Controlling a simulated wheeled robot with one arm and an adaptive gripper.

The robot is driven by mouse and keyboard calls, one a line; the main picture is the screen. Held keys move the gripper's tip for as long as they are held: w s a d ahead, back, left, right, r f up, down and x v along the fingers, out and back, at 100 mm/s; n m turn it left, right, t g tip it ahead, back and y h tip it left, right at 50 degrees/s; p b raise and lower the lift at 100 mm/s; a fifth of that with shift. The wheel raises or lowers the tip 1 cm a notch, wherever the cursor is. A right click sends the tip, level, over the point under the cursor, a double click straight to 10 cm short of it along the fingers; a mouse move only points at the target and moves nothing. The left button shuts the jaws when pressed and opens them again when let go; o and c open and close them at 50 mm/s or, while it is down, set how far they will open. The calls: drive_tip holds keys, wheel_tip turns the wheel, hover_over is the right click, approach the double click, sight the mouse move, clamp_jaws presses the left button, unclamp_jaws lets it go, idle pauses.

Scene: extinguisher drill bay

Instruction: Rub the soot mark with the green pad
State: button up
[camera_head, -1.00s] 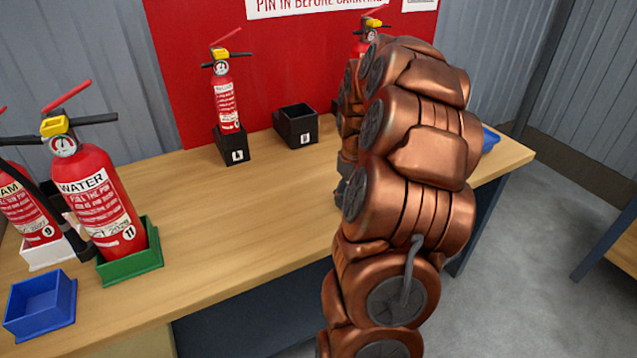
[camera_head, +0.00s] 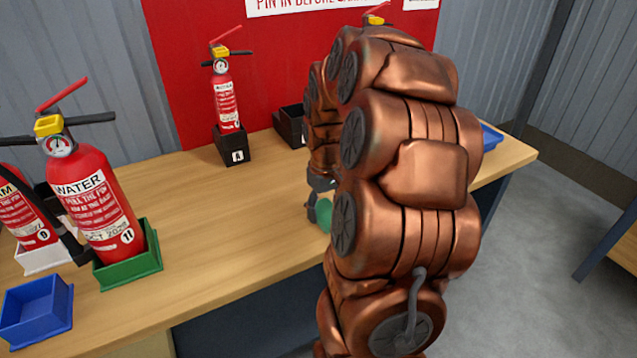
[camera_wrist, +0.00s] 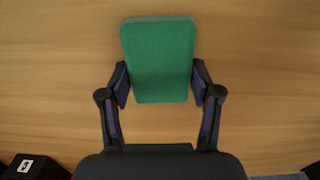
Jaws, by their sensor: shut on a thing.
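The green pad (camera_wrist: 158,60) is a rounded rectangular block between the two fingers of my gripper (camera_wrist: 160,85) in the wrist view. The fingers touch it on both sides, so my gripper is shut on it. In the head view a small piece of the green pad (camera_head: 324,213) shows beside my gripper (camera_head: 316,204), over the right part of the wooden table. My copper-coloured arm hides most of both there. Whether the pad touches the table top I cannot tell. No soot mark shows in either view.
On the wooden table (camera_head: 235,215), a large water extinguisher (camera_head: 95,190) stands in a green tray (camera_head: 135,270) at left, with an empty blue tray (camera_head: 36,305) in front. A smaller extinguisher (camera_head: 225,100) stands in a black holder (camera_head: 232,146) at the back. The middle is clear.

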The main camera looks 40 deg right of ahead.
drive_tip(key=shift+w+a, duration=0.2)
drive_tip(key=shift+a, duration=0.55)
drive_tip(key=shift+r+p, duration=1.2)
drive_tip(key=shift+r, duration=2.95)
